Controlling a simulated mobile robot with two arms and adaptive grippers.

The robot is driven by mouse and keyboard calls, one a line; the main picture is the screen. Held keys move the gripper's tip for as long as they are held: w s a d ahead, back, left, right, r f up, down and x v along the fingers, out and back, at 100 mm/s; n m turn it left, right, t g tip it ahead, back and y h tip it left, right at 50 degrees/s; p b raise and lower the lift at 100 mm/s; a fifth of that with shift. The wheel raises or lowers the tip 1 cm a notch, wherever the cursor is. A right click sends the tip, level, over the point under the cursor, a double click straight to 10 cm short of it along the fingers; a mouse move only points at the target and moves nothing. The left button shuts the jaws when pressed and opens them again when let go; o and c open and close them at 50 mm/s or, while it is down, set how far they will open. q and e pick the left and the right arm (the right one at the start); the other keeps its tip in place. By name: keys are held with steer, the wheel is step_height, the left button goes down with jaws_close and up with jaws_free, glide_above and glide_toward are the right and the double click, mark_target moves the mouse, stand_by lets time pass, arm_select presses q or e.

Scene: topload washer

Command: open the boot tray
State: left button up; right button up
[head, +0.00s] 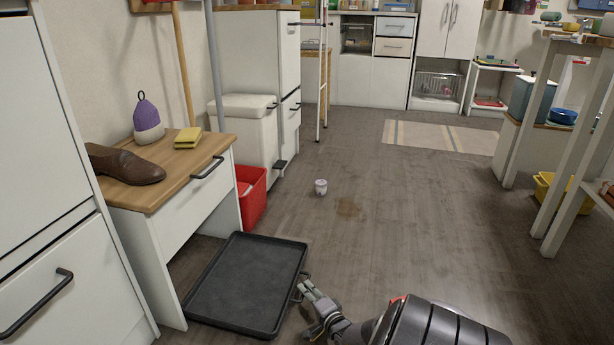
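The boot tray (247,290) is a dark grey, shallow rectangular tray with a raised rim. It lies low at floor level, beside the white bench with the wooden top. A small dark handle shows at its right edge, partly hidden by my gripper. My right gripper (303,297) comes in from the bottom right, with its fingertips close to that handle and edge. I cannot tell whether the fingers touch the handle or have closed on it. Nothing visible lies in the tray. My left gripper is not in view.
The white bench (190,212) carries a brown shoe (127,164), a yellow sponge-like item (188,138) and a purple-topped object (147,118). A red bin (251,194) stands behind the tray.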

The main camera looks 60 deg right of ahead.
steer(key=o, duration=0.4)
steer(key=shift+c, duration=0.2)
steer(key=shift+s, duration=0.1)
steer(key=v, duration=1.2)
